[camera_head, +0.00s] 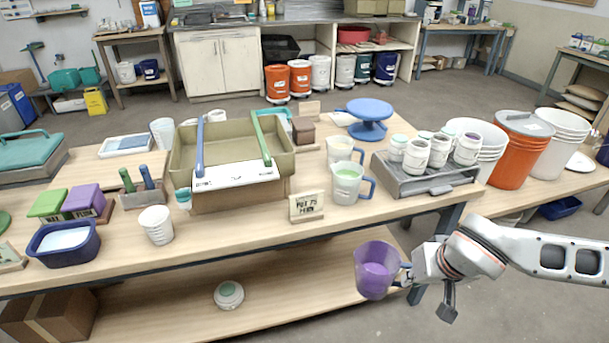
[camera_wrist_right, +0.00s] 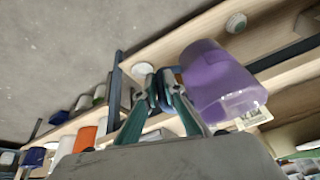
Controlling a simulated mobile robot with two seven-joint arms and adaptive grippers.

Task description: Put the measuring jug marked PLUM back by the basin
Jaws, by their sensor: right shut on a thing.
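A purple translucent measuring jug (camera_head: 376,270) hangs in front of the table's front edge, tilted a little; no PLUM marking is readable on it. My right gripper (camera_head: 405,275) is shut on its handle side, to the right of the jug. In the right wrist view the jug (camera_wrist_right: 215,82) is beside the closed fingers (camera_wrist_right: 162,88). A khaki basin (camera_head: 183,150) stands on the table, with a blue and a green handle lying across it and a white board at its front. My left gripper is not in view.
Two clear jugs, one with green contents (camera_head: 349,182), stand right of the basin. A small sign (camera_head: 306,206) stands near the front edge. A grey rack (camera_head: 425,180) holds several cups. A white cup (camera_head: 156,224) and a blue tub (camera_head: 64,241) are at left. The lower shelf is mostly clear.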

